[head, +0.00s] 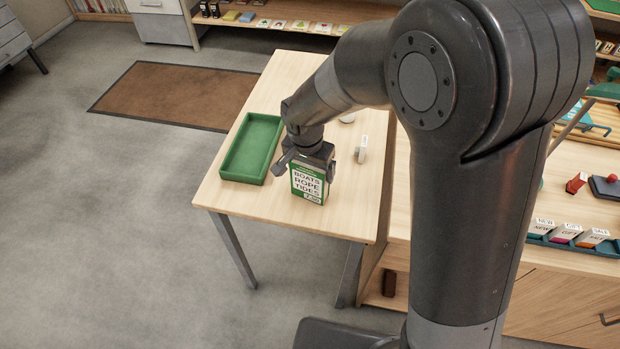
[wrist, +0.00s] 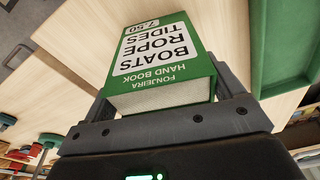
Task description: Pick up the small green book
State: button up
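The small green book (head: 308,186), with a white label reading BOATS ROPE TIDES, is upright below my gripper (head: 308,163) over the wooden table (head: 265,226). In the wrist view the book (wrist: 157,60) lies between the two fingers of my gripper (wrist: 165,88), its top page edges nearest the camera. The fingers appear to press on both side edges of the book. I cannot tell whether its lower end touches the tabletop.
An empty green tray (head: 224,170) lies left of the book on the table. Small pale objects, one a tagged piece (head: 361,152), lie behind and to the right. A shelf unit with a label rack (head: 572,244) stands at the right. The table's front edge is bare.

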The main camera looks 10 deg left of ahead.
jog(key=c, duration=0.5)
jog(key=shift+r, duration=0.15)
